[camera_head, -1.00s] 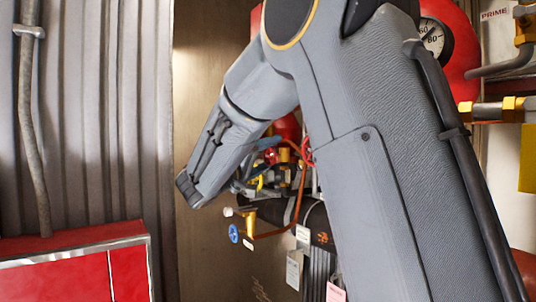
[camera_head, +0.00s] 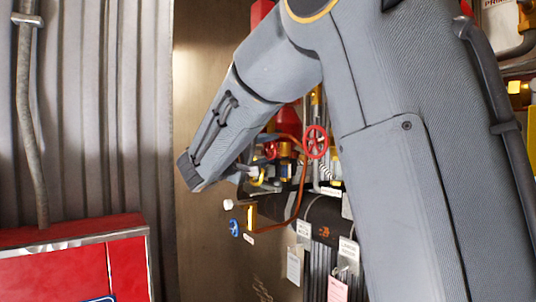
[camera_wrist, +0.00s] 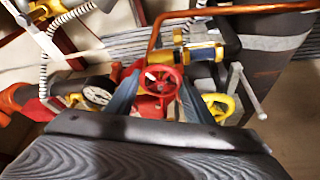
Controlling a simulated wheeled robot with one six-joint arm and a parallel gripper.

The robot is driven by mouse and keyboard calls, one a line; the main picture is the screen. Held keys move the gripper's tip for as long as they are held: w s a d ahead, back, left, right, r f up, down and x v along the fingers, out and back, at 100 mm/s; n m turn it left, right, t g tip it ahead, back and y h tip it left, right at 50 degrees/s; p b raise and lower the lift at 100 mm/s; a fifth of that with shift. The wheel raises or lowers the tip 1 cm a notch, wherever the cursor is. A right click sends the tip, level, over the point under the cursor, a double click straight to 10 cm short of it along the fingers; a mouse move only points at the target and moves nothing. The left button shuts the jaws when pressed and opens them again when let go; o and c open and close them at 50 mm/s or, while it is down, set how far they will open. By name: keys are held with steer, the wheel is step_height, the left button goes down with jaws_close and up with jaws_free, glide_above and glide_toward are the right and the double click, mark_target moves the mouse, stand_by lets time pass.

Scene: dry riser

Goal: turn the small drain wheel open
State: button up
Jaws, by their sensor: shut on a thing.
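A small red handwheel (camera_wrist: 162,79) sits in the middle of the wrist view, between the two blue-grey fingers of my gripper (camera_wrist: 158,94). One finger is on each side of its rim, and the gripper is shut on it. In the head view my gripper (camera_head: 262,155) reaches the valve cluster beside the brass fittings. The small red wheel (camera_head: 271,150) shows there between the fingers, partly covered. I cannot tell how far the wheel is turned.
A larger red wheel (camera_head: 316,142) stands right of my gripper. A yellow handle (camera_wrist: 218,106) and a gauge (camera_wrist: 98,93) flank the held wheel. A copper pipe (camera_wrist: 230,10) crosses above in the wrist view.

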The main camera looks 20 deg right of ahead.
steer(key=n+y, duration=0.1)
steer(key=n, duration=0.2)
steer(key=shift+f+n+g, duration=0.1)
steer(key=shift+n+g, duration=0.2)
steer(key=n+g+y+p, duration=0.1)
steer(key=n, duration=0.3)
steer(key=n+g+y+p, duration=0.1)
steer(key=n, duration=0.1)
steer(key=shift+f+n+g+p, duration=0.15)
steer(key=shift+n+g+p, duration=0.15)
steer(key=shift+s+f+n+g, duration=0.1)
steer(key=shift+n+g, duration=0.8)
steer(key=shift+n, duration=0.5)
steer(key=o, duration=1)
steer(key=shift+o, duration=0.2)
steer(key=v, duration=0.8)
steer(key=shift+p, duration=0.35)
